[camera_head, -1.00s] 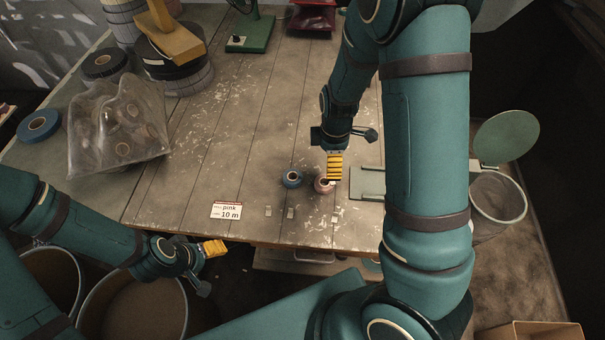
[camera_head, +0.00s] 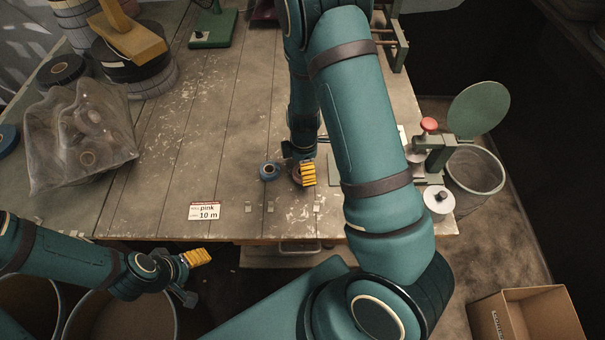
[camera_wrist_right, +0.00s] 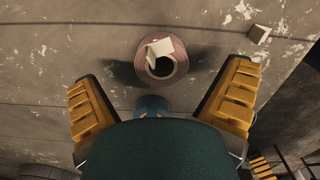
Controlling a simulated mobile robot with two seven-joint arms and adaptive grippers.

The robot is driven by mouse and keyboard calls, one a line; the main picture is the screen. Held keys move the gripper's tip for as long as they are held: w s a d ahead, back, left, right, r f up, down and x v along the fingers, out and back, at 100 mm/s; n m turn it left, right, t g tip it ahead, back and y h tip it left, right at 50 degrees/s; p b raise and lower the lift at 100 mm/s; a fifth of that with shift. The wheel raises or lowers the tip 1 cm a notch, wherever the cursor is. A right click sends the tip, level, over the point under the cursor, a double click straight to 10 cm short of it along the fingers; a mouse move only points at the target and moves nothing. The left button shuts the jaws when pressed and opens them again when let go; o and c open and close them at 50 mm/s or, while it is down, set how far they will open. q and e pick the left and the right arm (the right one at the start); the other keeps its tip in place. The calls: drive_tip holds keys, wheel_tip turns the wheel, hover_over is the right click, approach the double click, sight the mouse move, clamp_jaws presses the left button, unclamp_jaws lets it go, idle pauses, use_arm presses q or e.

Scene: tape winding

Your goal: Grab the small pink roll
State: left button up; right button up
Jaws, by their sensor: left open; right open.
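The small pink roll (camera_wrist_right: 180,58) lies flat on the table with a pale square tag on its top, in the right wrist view. In the head view the pink roll (camera_head: 295,176) is partly hidden by my right gripper (camera_head: 307,174). My right gripper (camera_wrist_right: 161,80) is open, its yellow fingers spread to either side of the roll and apart from it. A blue roll (camera_head: 269,171) lies just left of the pink one; part of it shows in the wrist view (camera_wrist_right: 150,104). My left gripper (camera_head: 196,257) is open and empty off the table's front edge.
A label reading "pink 10 m" (camera_head: 205,211) lies near the front edge. A clear bag of rolls (camera_head: 80,140) is at the left. A green device with a red knob (camera_head: 430,125) stands at the right. A cardboard box (camera_head: 525,315) is at lower right.

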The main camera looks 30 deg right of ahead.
wheel_tip(320, 180, down, 3)
drive_tip(key=shift+f, duration=0.2)
drive_tip(key=c, duration=1.3)
drive_tip(key=shift+r, duration=0.15)
